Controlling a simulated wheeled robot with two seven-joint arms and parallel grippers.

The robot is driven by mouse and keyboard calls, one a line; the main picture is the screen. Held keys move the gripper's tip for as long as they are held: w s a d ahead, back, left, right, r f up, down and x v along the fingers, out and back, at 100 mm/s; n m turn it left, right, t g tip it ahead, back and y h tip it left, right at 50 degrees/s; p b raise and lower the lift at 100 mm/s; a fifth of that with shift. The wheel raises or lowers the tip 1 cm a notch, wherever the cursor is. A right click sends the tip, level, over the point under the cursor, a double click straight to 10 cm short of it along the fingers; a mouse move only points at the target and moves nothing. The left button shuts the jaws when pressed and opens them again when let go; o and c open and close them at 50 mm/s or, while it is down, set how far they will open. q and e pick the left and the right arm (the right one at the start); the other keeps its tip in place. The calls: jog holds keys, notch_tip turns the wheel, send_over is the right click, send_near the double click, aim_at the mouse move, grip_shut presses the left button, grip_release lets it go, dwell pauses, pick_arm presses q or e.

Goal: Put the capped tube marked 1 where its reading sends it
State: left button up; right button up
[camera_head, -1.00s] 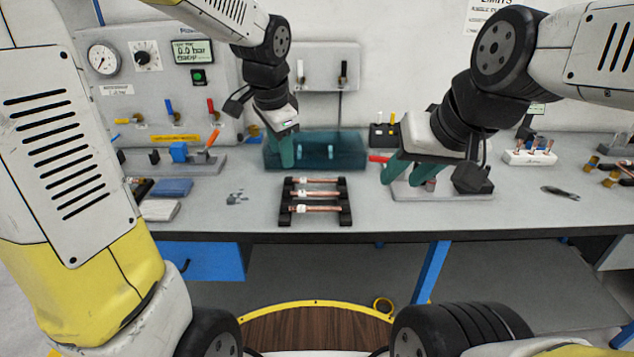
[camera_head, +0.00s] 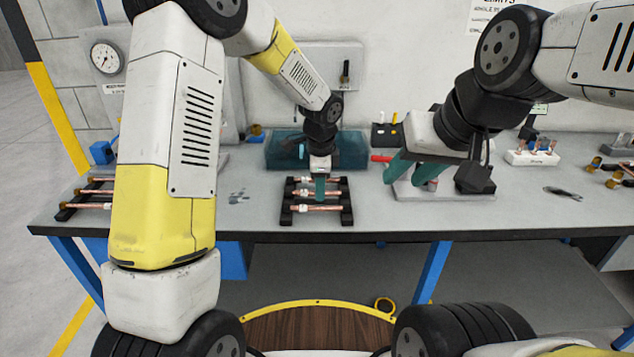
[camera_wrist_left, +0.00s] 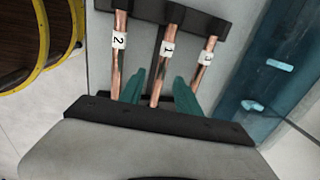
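A black rack (camera_head: 347,209) on the bench holds three copper tubes with white labels. In the left wrist view the middle tube, marked 1 (camera_wrist_left: 168,46), lies between a tube marked 2 (camera_wrist_left: 118,40) and a third whose label (camera_wrist_left: 207,56) I cannot read surely. My left gripper (camera_head: 320,188) is over the rack. In the left wrist view its teal fingers (camera_wrist_left: 160,92) are on either side of the tube marked 1, with gaps visible, so it looks open. My right gripper (camera_head: 411,171) is open and empty over a grey plate (camera_head: 405,192).
A translucent teal bin (camera_head: 282,154) stands behind the rack. Another rack with copper tubes (camera_head: 95,206) is at the far left. A white block with copper pieces (camera_head: 530,157) and dark pliers (camera_head: 562,192) are at the right. A gauge panel (camera_head: 105,58) is partly hidden by my left arm.

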pick_arm(q)
jog(key=shift+w+f, duration=0.1)
jog(key=shift+f, duration=0.5)
grip_shut()
jog(key=shift+r, duration=0.2)
